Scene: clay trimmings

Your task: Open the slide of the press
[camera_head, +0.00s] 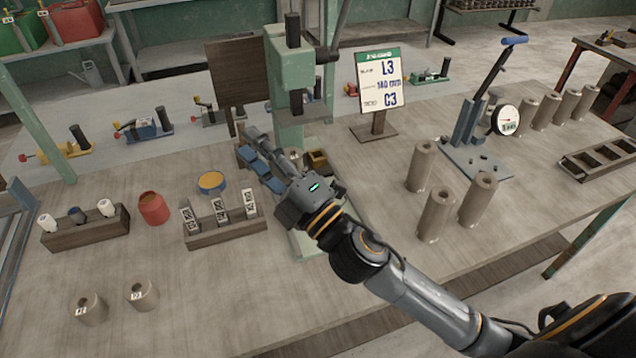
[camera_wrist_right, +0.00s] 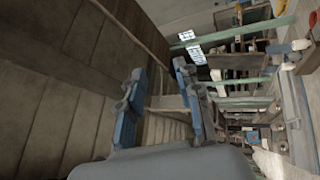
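The press (camera_head: 284,75) is a pale green column with a black-topped ram above a green base (camera_head: 305,243), in the middle of the head view. I cannot make out clearly which part is the slide. The right gripper has blue finger pads and is low in front of the column, left of the block. In the right wrist view its fingers (camera_wrist_right: 162,105) stand apart with nothing clearly held between them. My left gripper is not in view.
A sign (camera_head: 380,82) stands right of the press. Several clay cylinders (camera_head: 437,213) and a lever tool with a dial (camera_head: 470,125) stand further right. A wooden rack of tags (camera_head: 225,228), a yellow-topped tin (camera_head: 211,182) and a red jar (camera_head: 152,208) stand left.

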